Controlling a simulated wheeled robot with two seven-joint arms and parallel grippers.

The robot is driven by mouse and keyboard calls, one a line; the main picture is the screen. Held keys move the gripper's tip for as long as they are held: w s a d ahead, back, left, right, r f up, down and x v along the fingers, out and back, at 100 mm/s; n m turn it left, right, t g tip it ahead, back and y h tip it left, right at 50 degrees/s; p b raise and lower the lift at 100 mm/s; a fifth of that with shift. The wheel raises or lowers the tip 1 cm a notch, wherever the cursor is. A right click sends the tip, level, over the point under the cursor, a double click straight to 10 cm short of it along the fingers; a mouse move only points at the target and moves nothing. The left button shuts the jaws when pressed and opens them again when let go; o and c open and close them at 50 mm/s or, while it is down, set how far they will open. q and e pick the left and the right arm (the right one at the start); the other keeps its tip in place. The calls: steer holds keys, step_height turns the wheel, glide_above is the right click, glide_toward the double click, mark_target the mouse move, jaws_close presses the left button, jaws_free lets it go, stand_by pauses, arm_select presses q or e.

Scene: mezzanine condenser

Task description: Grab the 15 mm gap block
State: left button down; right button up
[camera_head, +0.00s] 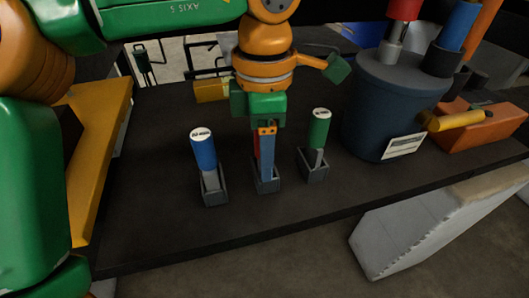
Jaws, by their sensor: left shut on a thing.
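Three gap blocks with coloured handles stand in small grey holders on the dark table. The left one has a blue handle (203,152) and a white top label, too small to read surely. The right one has a green handle (320,130) and a white top. The middle block's red handle (257,146) shows only as a narrow strip beside my left gripper's finger; its label is hidden. My left gripper (267,155) reaches down from above and is shut on this red-handled block, which stands at its holder (265,186). My right gripper is not in view.
A dark blue drum (385,110) with a white label stands right of the blocks, with red and blue cylinders on top. An orange block (490,132) with a yellow cylinder (456,121) lies beyond it. A yellow box (211,90) sits behind. The front table is clear.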

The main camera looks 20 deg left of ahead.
arm_select(q)
steer(key=shift+w, duration=0.2)
steer(key=shift+w+a, duration=0.1)
